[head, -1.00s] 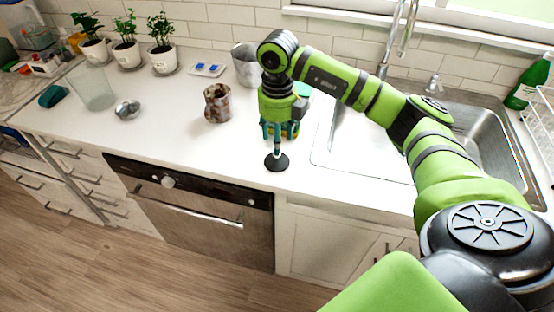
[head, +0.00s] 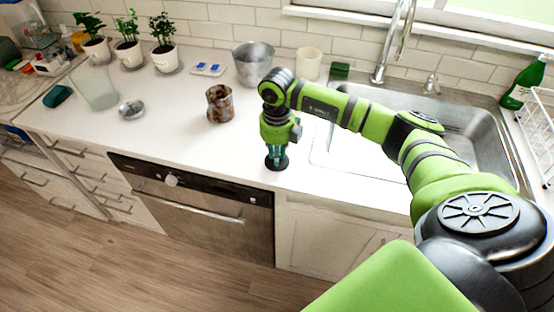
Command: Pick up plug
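The plug (head: 277,166) is a small dark item with a round black base. It stands on the white counter near its front edge, above the cabinet to the right of the oven. My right gripper (head: 277,155) points straight down onto it, with its teal fingers around the plug's upper part. The fingers hide most of the stem. The base appears to rest on the counter. The fingers look close together, but whether they press on the plug is too small to tell. My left gripper is not in view.
A rusty mug (head: 220,104) stands behind and left of the gripper. A metal pot (head: 253,65) and a cream cup (head: 308,64) stand by the wall. The sink (head: 461,129) lies to the right, under my arm. The counter left of the plug is clear.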

